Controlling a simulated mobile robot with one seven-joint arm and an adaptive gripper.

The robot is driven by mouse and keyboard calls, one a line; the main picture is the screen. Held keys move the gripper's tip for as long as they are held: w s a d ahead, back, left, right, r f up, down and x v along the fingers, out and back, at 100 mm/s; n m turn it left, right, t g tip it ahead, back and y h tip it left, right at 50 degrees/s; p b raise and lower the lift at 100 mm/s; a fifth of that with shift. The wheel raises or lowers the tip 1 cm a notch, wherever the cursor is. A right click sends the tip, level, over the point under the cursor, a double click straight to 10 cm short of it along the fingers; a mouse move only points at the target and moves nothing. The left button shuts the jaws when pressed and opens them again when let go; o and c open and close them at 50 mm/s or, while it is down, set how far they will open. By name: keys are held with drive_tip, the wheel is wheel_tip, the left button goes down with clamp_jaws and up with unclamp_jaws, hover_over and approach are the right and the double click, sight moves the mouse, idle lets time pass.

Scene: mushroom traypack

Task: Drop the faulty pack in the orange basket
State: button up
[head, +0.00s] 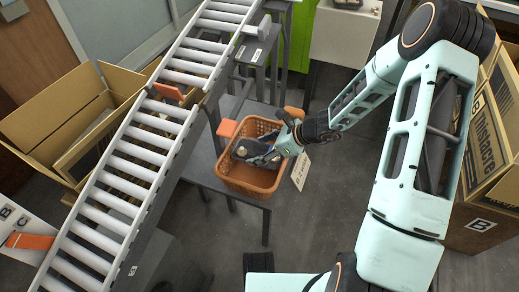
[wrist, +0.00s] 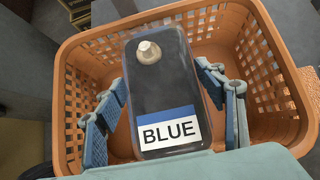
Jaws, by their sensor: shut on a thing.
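The orange basket (head: 246,188) stands on a low grey table beside the conveyor in the head view, and its lattice walls (wrist: 281,100) fill much of the wrist view. My gripper (head: 268,157) reaches down into the basket from the right. In the wrist view its blue-grey fingers are on both sides of a dark clear-topped pack (wrist: 160,90) and shut on it. One pale mushroom (wrist: 148,52) shows in the pack, and a label on it reads BLUE. The pack is within the basket's rim. Whether it touches the basket floor is hidden.
A roller conveyor (head: 127,166) runs diagonally on the left with an orange piece (head: 169,92) across it. An open cardboard box (head: 52,104) stands left of it, and another (head: 495,140) is at the far right. A white tag (head: 301,170) is at the basket's right side.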

drive_tip(key=o, duration=1.1)
drive_tip(key=shift+o, duration=0.2)
drive_tip(key=shift+r+p, duration=0.55)
drive_tip(key=shift+p, duration=0.1)
drive_tip(key=p+v, duration=0.4)
drive_tip(key=v, duration=0.8)
drive_tip(key=shift+d, duration=0.1)
